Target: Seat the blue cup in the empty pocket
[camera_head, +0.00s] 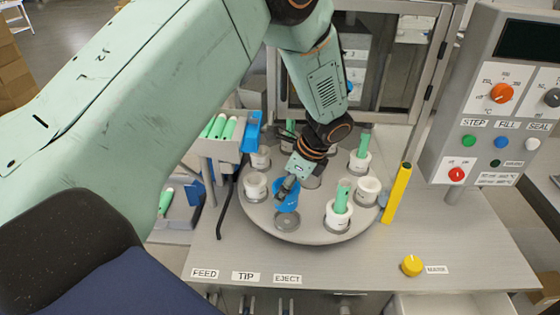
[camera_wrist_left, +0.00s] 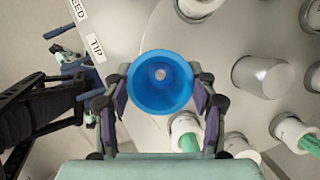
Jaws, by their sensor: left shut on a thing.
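The blue cup (camera_head: 287,198) is held in my left gripper (camera_head: 289,186), whose fingers are shut around it over the near side of the round grey turntable (camera_head: 328,234). In the left wrist view the cup (camera_wrist_left: 160,82) sits between the two fingers (camera_wrist_left: 162,100), with its open mouth facing the camera. The empty pocket (camera_head: 287,220), a darker grey ring, lies just in front of the cup on the near rim. In the head view the cup appears above and slightly behind it; I cannot tell the height gap. My right gripper is not identifiable in either view.
White cups, some with green inserts, stand around the turntable, including one (camera_head: 338,216) right of the empty pocket. A grey hub (camera_wrist_left: 265,76) stands at the centre. A yellow post (camera_head: 398,192) rises at the right edge. A control panel (camera_head: 490,95) stands farther right.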

